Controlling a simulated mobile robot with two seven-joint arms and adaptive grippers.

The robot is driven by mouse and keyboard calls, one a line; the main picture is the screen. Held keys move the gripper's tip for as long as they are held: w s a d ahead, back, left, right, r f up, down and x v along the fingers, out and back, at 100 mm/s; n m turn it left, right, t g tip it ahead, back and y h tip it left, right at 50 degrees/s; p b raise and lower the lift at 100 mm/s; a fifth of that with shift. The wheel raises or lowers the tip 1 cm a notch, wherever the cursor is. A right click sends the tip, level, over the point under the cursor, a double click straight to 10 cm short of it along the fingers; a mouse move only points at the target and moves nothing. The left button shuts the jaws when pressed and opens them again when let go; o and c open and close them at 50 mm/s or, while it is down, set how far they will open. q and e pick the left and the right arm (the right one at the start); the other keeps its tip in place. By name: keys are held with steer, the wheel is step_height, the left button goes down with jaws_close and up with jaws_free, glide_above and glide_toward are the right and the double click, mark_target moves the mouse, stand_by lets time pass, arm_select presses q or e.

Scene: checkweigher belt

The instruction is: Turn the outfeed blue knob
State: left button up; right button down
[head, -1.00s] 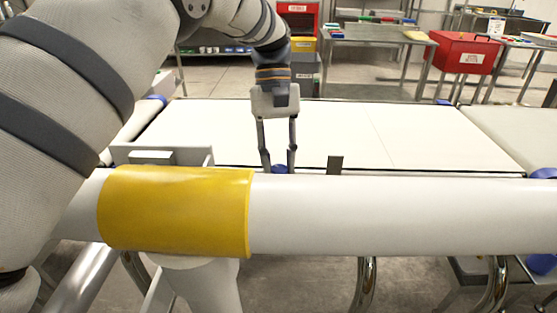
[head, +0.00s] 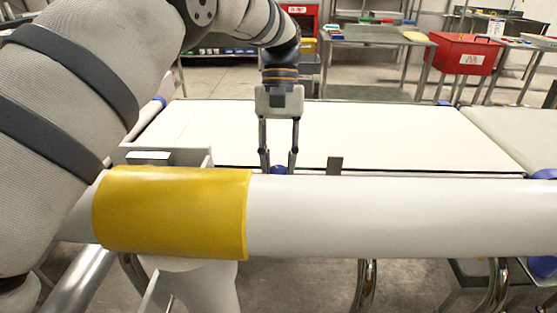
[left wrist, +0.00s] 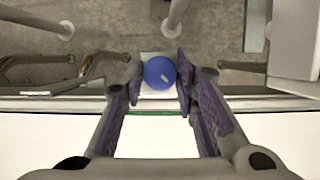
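A round blue knob (head: 279,170) sits at the near edge of the white belt in the head view. In the left wrist view the knob (left wrist: 160,73) shows as a blue disc with a small pale mark. My left gripper (head: 279,168) points down at it, one finger on each side. The left wrist view shows the fingertips (left wrist: 159,82) apart, with the knob between them. A small gap shows on its left; the right finger is very close, and I cannot tell whether it touches. My right gripper is not in view.
The wide white belt (head: 380,135) is bare. A small dark upright bracket (head: 334,165) stands just right of the gripper. Another blue knob (head: 544,174) is at the right edge. Behind the belt stand metal tables and a red box (head: 465,54).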

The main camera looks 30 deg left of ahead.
arm_select(q)
steer(key=shift+o, duration=1.3)
steer(key=v, duration=0.7)
steer(key=shift+r, duration=0.2)
